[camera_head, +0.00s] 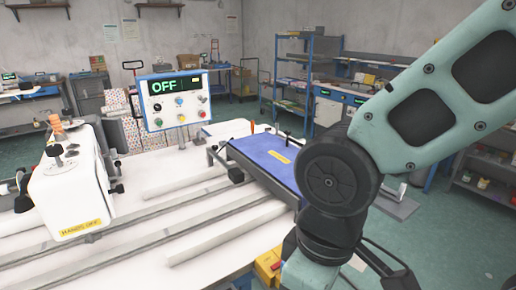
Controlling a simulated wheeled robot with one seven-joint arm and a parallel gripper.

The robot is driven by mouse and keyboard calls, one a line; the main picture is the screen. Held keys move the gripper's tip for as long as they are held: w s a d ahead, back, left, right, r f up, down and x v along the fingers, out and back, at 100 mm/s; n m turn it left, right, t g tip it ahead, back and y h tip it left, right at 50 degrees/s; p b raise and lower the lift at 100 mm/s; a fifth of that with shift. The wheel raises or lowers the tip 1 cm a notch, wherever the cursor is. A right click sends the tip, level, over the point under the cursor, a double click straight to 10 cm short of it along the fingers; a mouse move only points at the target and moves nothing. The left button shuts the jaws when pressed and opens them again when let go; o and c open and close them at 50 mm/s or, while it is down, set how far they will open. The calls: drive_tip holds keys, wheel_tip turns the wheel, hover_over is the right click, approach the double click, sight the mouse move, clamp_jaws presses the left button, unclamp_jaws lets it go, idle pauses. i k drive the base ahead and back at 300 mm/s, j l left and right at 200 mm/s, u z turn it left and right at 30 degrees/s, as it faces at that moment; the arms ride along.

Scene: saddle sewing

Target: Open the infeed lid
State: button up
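A blue flat panel with a yellow label, which looks like the infeed lid (258,152), lies at the right end of the white machine table (130,275). It looks flat and closed. A black knob (236,175) is at its left edge, and a small dark upright peg (287,137) stands near its far side. My teal arm crosses the right of the view and hides the panel's right end. My gripper is not in view.
A control box (175,100) reading OFF stands behind the table. A white sewing head (70,190) with a yellow label is at left. White rails run along the table. Blue shelving (305,70) stands at the back, and a grey shelf (490,180) is at right.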

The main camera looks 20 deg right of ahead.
sight(275, 156)
drive_tip(key=i+u, duration=0.15)
drive_tip(key=i, duration=0.25)
drive_tip(key=i+l+u, duration=0.2)
drive_tip(key=i, duration=0.25)
